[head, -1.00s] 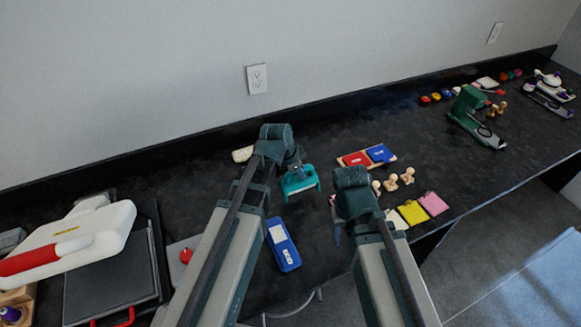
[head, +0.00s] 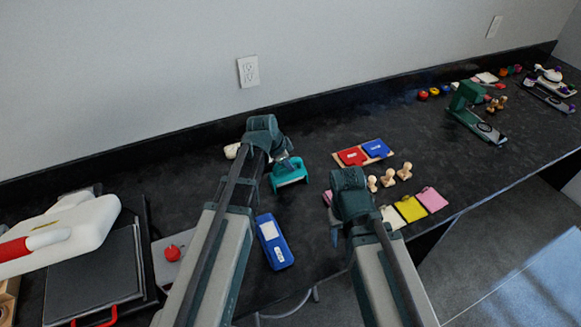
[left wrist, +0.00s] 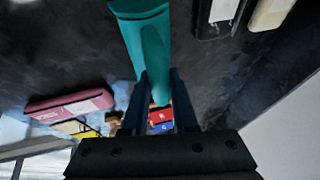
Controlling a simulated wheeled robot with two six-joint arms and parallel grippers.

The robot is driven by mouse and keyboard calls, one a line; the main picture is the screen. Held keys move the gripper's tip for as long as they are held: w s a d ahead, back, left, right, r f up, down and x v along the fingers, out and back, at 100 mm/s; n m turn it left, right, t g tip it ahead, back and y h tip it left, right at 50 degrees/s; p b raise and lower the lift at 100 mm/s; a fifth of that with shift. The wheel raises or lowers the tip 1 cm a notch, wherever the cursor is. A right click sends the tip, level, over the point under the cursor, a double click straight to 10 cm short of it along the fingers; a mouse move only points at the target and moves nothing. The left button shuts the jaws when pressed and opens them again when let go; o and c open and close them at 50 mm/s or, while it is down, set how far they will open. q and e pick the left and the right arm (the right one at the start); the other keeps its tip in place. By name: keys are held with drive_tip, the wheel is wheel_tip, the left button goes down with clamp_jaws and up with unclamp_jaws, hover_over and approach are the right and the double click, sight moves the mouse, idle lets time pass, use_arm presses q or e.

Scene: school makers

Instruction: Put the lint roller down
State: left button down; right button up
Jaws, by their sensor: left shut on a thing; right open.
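The lint roller (head: 289,174) is teal. It is in my left gripper (head: 277,158), over the dark counter between the blue device and the red and blue pads. In the left wrist view the lint roller (left wrist: 142,30) runs up and away from between the two fingers of the left gripper (left wrist: 164,100), which are shut on its handle. I cannot tell whether it touches the counter. My right gripper (head: 333,220) is open and empty, left of the wooden stamps; its fingers are partly hidden by its own wrist.
A blue device (head: 274,242) lies near the front edge. A tray with red and blue pads (head: 363,152), wooden stamps (head: 388,176) and coloured pads (head: 410,208) lie to the right. A cream object (head: 232,150) is behind my left arm. A heat press (head: 100,270) stands left.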

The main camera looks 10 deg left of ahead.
use_arm(q)
drive_tip(key=shift+a, duration=0.15)
use_arm(e)
drive_tip(key=shift+a+r, duration=0.1)
drive_tip(key=shift+a, duration=0.05)
use_arm(q)
drive_tip(key=c, duration=0.7)
unclamp_jaws()
